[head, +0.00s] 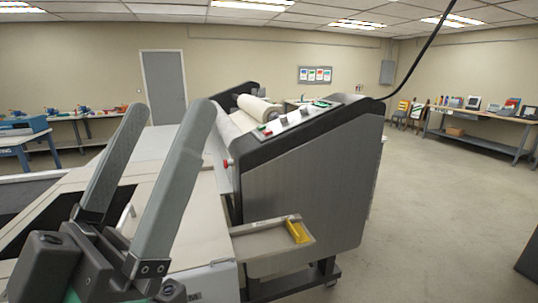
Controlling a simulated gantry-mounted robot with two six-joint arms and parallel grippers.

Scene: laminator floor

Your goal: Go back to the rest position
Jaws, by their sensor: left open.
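My left gripper (168,126) fills the lower left of the head view, with its two long grey fingers pointing up and apart. It is open, and nothing shows between the fingers. It stands in front of the laminator's pale flat table (140,155) and hides part of it. The laminator (300,170), with dark grey side panels, a pale roller and a control panel on top, stands right of the gripper. My right gripper is not in view.
A small tray (262,262) holding a yellow object (297,231) sticks out from the laminator's near side. A red knob (226,163) sits on its edge. Open concrete floor (440,220) lies to the right. Benches (478,140) stand along the walls, and a black cable hangs above the machine.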

